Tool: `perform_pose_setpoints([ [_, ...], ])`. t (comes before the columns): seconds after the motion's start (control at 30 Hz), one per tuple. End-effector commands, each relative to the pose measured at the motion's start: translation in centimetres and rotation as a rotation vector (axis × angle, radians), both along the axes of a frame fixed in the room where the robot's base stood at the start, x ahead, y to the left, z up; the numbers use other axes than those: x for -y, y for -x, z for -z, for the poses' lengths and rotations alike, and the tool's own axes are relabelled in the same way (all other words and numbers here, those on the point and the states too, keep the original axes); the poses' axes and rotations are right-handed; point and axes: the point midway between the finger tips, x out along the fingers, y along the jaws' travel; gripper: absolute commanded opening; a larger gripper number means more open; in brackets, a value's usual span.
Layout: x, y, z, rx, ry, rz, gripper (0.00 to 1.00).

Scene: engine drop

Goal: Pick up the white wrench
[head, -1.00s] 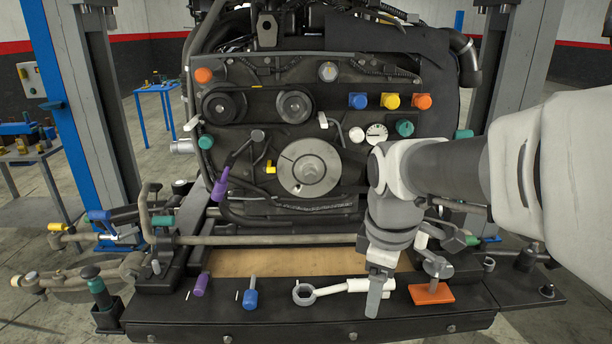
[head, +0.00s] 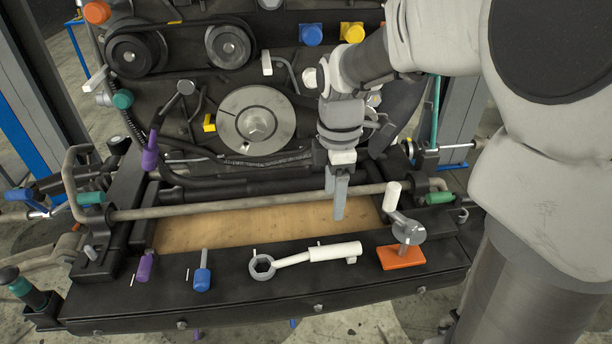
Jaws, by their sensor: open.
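The white wrench (head: 335,252) lies flat on the black front ledge (head: 330,290) in the head view. Its grey ring end (head: 262,267) points left and its thick white handle points right. My gripper (head: 336,205) hangs fingers down, above and behind the handle, over the wooden board. The gripper is open, with nothing seen between its fingers; the fingers overlap from this angle, so the gap is hard to see. The fingers appear apart from the wrench.
An orange block (head: 402,258) with a grey post and white-handled part stands right of the wrench. A blue-handled tool (head: 202,278) and a purple-handled tool (head: 144,268) are left of it. A long bar (head: 240,207) crosses behind, before the engine (head: 290,95).

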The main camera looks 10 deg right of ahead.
Motion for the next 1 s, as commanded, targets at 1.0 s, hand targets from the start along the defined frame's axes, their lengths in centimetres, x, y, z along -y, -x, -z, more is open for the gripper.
perform_pose_setpoints([
  [1.0, 0.4, 1.1, 15.4, -0.006, 0.0, -0.001, 0.73],
])
